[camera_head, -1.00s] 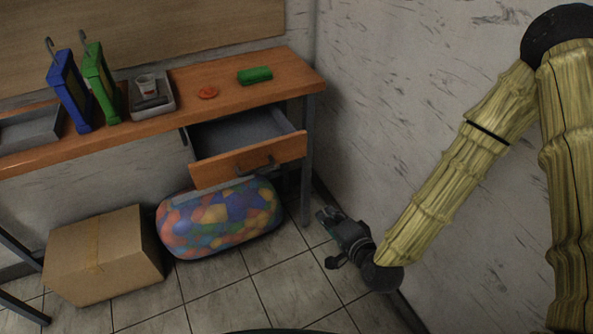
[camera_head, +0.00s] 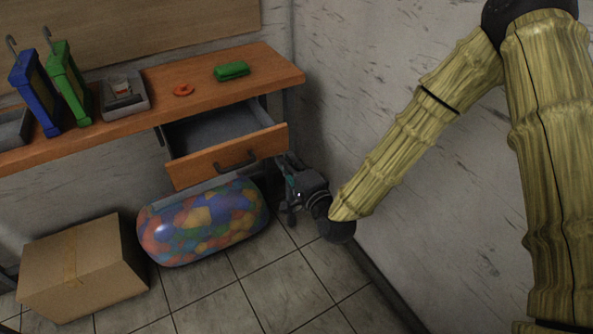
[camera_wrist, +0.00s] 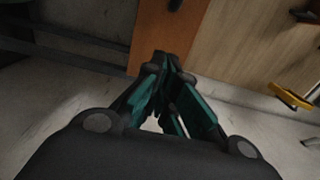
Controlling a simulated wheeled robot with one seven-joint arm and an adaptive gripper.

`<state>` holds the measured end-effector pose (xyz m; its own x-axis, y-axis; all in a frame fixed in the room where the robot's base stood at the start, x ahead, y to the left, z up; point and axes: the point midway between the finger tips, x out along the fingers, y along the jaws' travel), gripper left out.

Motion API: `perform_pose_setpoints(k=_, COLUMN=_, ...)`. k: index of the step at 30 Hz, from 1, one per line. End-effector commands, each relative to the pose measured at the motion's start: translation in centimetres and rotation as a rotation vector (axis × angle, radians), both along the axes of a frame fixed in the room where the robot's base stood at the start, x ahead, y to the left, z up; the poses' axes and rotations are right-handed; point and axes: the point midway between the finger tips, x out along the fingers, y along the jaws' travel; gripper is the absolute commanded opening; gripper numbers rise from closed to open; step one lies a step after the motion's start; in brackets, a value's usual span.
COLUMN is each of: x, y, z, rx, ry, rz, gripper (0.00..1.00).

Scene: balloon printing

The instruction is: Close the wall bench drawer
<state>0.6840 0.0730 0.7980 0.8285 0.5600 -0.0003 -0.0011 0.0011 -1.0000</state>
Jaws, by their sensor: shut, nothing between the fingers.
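The wall bench drawer (camera_head: 228,157) is pulled out under the orange-brown bench top (camera_head: 205,98), with its grey inside showing empty. Its front has a dark bar handle (camera_head: 237,161). My gripper (camera_head: 284,166) is just right of the drawer front's right end, near the bench leg, pointing toward the bench. In the wrist view my gripper (camera_wrist: 172,68) shows its fingers together and empty, with an orange-brown panel (camera_wrist: 150,35) just beyond the tips. I cannot tell whether the tips touch it.
A clear bag of coloured balls (camera_head: 203,222) lies on the floor below the drawer. A cardboard box (camera_head: 80,268) stands left of it. A wall is close on the right. On the bench are a green case (camera_head: 231,71), a red-orange item (camera_head: 183,90) and a grey tray (camera_head: 124,98).

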Motion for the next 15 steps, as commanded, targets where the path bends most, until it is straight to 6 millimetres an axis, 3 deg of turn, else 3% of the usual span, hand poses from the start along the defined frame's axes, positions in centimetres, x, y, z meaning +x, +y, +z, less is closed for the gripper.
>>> perform_pose_setpoints(k=6, x=2.9, y=2.0, z=0.1, rx=-0.001, ry=-0.003, rz=0.000, gripper=0.00)
perform_pose_setpoints(k=15, x=4.9, y=3.3, z=0.0, rx=-0.001, ry=-0.002, rz=0.000, gripper=0.00)
